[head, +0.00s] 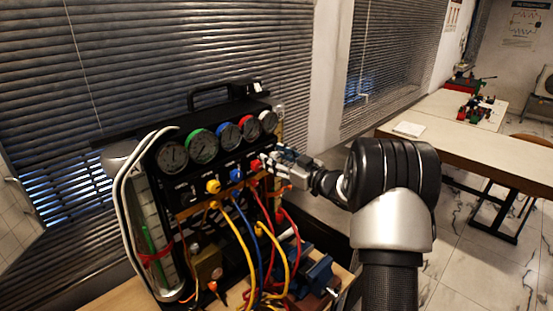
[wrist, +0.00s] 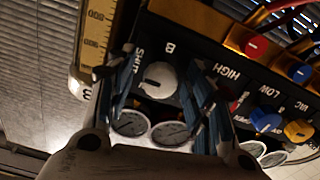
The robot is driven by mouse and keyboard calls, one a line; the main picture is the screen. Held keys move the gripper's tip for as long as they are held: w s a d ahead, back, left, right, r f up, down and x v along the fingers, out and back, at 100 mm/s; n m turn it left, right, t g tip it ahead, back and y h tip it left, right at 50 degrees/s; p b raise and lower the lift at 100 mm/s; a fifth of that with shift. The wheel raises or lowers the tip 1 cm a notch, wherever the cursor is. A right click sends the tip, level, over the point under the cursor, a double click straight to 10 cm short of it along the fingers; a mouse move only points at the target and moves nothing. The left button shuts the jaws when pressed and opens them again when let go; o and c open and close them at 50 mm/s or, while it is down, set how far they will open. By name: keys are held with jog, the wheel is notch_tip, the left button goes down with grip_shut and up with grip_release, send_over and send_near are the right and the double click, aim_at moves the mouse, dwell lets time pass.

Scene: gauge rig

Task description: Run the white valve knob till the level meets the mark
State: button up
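The white valve knob (wrist: 158,80) is on the black panel in the wrist view, beside the letter B and the word SHUT. My gripper (wrist: 162,62) has its blue fingers on either side of this knob, with a gap showing, so it looks open. In the head view my gripper (head: 268,164) is at the right end of the gauge panel and hides the knob. Which line is the mark is unclear.
Gauges with coloured rims, such as the green one (head: 202,146), line the panel. Yellow, blue and red hoses (head: 283,262) hang below, near a blue vise (head: 314,272). A yellow scale (wrist: 96,42) stands beside the knob. A long table (head: 470,137) is at the right.

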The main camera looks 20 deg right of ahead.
jog(key=c, duration=1)
jog(key=n+b, duration=0.2)
jog(key=b, duration=0.1)
jog(key=shift+f+n, duration=0.2)
jog(key=shift+n, duration=0.1)
jog(key=shift+c, duration=0.2)
jog(key=n+b, duration=0.2)
jog(key=shift+r+n, duration=0.15)
jog(key=shift+n, duration=0.15)
jog(key=o, duration=1.1)
jog(key=shift+s, duration=0.1)
jog(key=v, duration=1.2)
jog(key=shift+r, duration=0.1)
